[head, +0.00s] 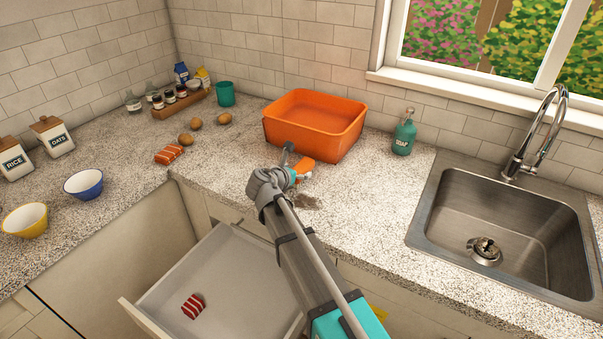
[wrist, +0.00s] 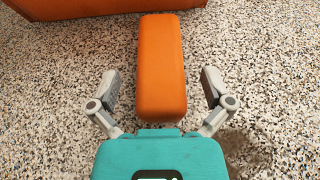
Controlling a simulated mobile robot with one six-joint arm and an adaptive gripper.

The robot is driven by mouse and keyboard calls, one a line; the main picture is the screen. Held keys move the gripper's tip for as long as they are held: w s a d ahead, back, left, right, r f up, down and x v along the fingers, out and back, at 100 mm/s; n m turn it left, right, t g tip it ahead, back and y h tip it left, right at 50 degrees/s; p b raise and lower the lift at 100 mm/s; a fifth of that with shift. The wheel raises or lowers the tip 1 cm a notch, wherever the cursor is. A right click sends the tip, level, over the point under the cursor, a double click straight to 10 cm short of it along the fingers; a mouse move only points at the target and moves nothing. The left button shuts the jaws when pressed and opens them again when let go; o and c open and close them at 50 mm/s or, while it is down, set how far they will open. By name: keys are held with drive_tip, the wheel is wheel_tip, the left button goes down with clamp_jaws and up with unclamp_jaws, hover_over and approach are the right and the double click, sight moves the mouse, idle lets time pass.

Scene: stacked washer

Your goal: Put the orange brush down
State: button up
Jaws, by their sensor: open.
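The orange brush (wrist: 162,62) shows in the wrist view as a long orange block on the speckled counter. In the head view only part of the brush (head: 305,165) shows, just in front of the orange tub; my arm hides the rest. My gripper (wrist: 160,88) is open, with one finger on each side of the brush and a visible gap on both sides. In the head view my gripper (head: 293,174) is low over the counter, its fingers partly hidden.
The orange tub (head: 313,140) stands close behind the brush. A soap bottle (head: 404,134) and the sink (head: 500,245) are to the right. An open drawer (head: 225,290) holding a striped item (head: 193,305) is below the counter. Brown eggs or potatoes (head: 186,139) lie left.

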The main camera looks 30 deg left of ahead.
drive_tip(key=c, duration=1.3)
drive_tip(key=shift+r, duration=0.2)
drive_tip(key=shift+c, duration=0.2)
wheel_tip(320, 180, up, 2)
drive_tip(key=p, duration=0.2)
drive_tip(key=shift+r+p, duration=0.1)
drive_tip(key=shift+p, duration=0.2)
drive_tip(key=s+d+r+p, duration=0.8)
drive_tip(key=s+r+p, duration=0.2)
drive_tip(key=s, duration=0.1)
drive_tip(key=shift+d+r, duration=0.2)
drive_tip(key=shift+d, duration=0.2)
